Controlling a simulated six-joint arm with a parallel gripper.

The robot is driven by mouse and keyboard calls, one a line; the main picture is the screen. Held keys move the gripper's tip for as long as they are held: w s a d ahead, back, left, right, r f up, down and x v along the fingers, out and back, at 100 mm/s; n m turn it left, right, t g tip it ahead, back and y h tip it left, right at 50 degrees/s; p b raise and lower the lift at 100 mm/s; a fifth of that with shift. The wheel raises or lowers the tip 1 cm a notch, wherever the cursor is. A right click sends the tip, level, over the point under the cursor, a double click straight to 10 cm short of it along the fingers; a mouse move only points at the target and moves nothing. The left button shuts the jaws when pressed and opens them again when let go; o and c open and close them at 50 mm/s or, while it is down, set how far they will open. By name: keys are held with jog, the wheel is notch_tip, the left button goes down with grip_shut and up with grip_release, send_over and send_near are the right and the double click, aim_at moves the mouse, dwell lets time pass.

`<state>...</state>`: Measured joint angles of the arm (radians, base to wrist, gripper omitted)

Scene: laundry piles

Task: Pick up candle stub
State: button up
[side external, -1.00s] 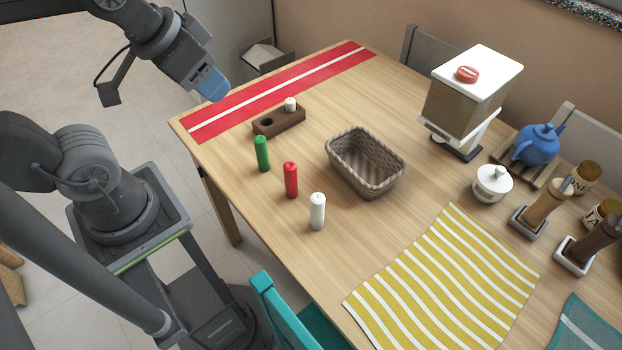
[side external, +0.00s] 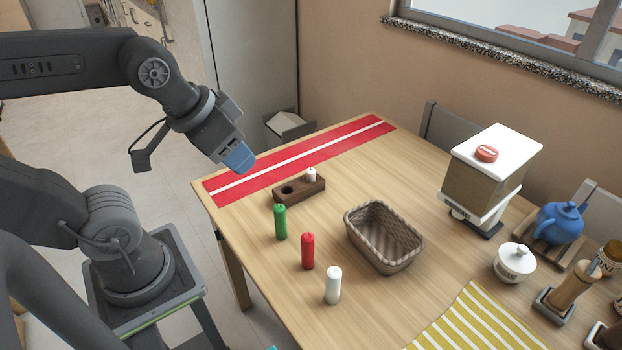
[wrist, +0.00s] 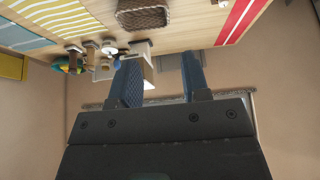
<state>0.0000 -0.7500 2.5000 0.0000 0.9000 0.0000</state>
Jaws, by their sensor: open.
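The candle stub (side external: 311,174), short and white, stands upright in the right hole of a dark wooden block holder (side external: 311,191) in the side external view. The holder's left hole is empty. My gripper (side external: 240,160), with blue fingers, is above the left part of the red runner, up and to the left of the holder, apart from the stub. In the wrist view my gripper (wrist: 160,78) shows two blue fingers spread apart with nothing held between them.
Green (side external: 280,222), red (side external: 307,251) and white (side external: 333,285) taller candles stand in front of the holder. A wicker basket (side external: 372,258) is to their right. The red runner (side external: 340,139) lies flat behind. A dispenser (side external: 487,187) and a white pot (side external: 515,262) stand at right.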

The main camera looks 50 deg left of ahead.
jog(key=o, duration=0.3)
jog(key=n+g+y, duration=0.1)
jog(key=n+g, duration=0.3)
jog(key=n, duration=0.5)
send_over(311, 170)
jog(key=f, duration=2.4)
jog(key=shift+s+d+f, duration=0.15)
jog(key=shift+s+d, duration=0.1)
jog(key=shift+s, duration=0.05)
jog(key=shift+w+a+f, duration=0.15)
jog(key=shift+f, duration=1.3)
jog(key=shift+w+a+f, duration=0.15)
jog(key=shift+f, duration=1.3)
